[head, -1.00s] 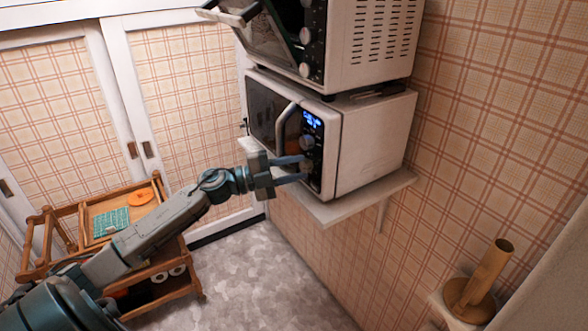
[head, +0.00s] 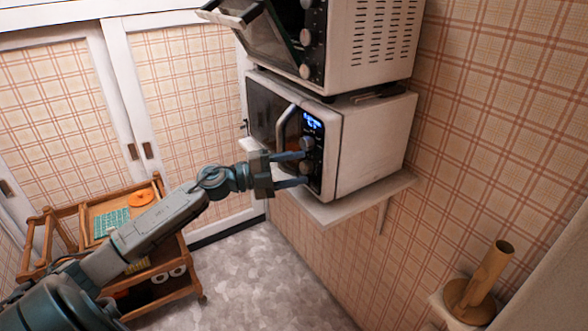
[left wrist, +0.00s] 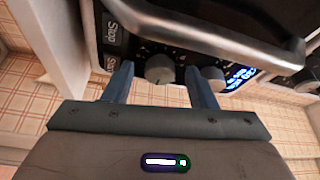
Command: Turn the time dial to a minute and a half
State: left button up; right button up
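The microwave (head: 375,140) stands on a wall shelf. Its control panel has a lit blue display (head: 313,122), an upper dial (head: 306,143) below it and a lower dial (head: 306,168). My left gripper (head: 305,168) is open at the panel, its fingers on either side of the lower dial. In the left wrist view, this dial (left wrist: 159,70) sits between the fingers, with visible gaps. The other dial (left wrist: 212,77) lies beyond the right finger, near the display (left wrist: 240,77). I cannot tell what the dials' labels say. My right gripper is not in view.
A toaster oven (head: 365,45) with its door hanging open stands above the microwave. The microwave's door handle (head: 284,122) is close to the left of the panel. A wooden cart (head: 190,262) stands at lower left. A wooden holder (head: 490,275) is at lower right.

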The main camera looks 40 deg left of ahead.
pick_arm(q)
jog(key=shift+s, duration=0.1)
jog(key=shift+f+b+v, duration=0.25)
jog(key=shift+b+v, duration=0.5)
jog(key=shift+v, duration=0.5)
jog(key=shift+s+a+r, duration=0.1)
jog(key=shift+s+a, duration=0.15)
jog(key=p, duration=0.6)
send_near(302, 168)
jog(key=v, duration=0.2)
jog(key=shift+s+a, duration=0.2)
jog(key=shift+a, duration=0.05)
jog(key=shift+f, duration=0.2)
